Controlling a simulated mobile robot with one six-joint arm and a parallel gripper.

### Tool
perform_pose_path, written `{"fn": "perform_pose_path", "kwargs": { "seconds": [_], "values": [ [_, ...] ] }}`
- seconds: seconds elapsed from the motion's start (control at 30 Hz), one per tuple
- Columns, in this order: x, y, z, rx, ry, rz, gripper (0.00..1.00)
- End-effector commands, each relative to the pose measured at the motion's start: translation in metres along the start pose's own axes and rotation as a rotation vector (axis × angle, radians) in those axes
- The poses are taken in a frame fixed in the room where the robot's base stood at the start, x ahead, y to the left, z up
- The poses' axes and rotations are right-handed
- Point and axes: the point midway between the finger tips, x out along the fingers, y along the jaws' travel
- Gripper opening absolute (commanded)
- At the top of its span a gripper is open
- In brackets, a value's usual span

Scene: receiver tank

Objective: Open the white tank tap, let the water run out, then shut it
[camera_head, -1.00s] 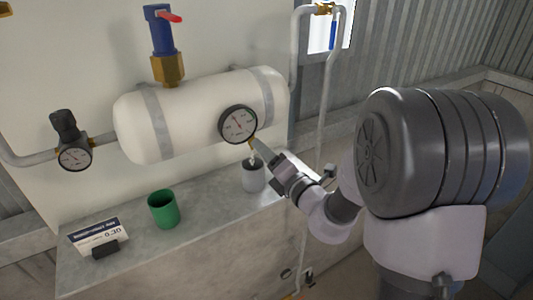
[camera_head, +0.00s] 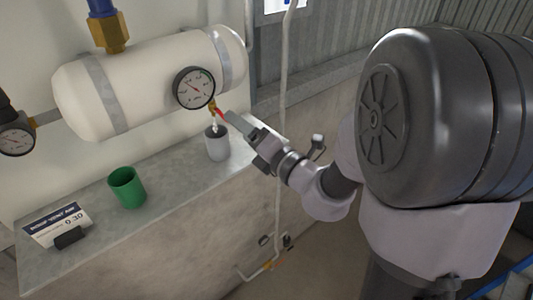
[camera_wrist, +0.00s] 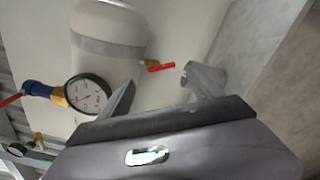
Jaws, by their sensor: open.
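The white tank (camera_head: 150,80) lies along the wall. Its brass tap (camera_head: 212,105), with a red lever (camera_head: 221,115), sits under the gauge; the lever slants down to the right. A thin whitish stream (camera_head: 214,127) shows between the tap and the grey cup (camera_head: 217,147) below. In the wrist view the red lever (camera_wrist: 161,67) lies ahead of the fingers, and the grey cup (camera_wrist: 205,76) is beyond them. My gripper (camera_head: 236,122) is open and empty, just right of the lever. Whether a finger touches it I cannot tell.
A pressure gauge (camera_head: 194,87) sits close above the tap. A green cup (camera_head: 127,187) and a small sign (camera_head: 57,225) stand on the concrete ledge (camera_head: 165,200). A grey pipe (camera_head: 283,130) runs down behind my arm.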

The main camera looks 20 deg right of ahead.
Motion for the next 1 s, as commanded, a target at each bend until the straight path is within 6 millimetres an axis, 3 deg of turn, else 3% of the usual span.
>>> {"fn": "perform_pose_path", "kwargs": {
  "seconds": [0.07,0.5,1.0],
  "values": [
    [-0.018,-0.014,-0.007,-0.011,-0.009,0.004,0.75],
    [-0.1,-0.006,-0.003,-0.008,-0.007,0.0,0.75],
    [-0.106,-0.003,-0.002,-0.003,-0.001,0.0,0.75]
  ]
}}
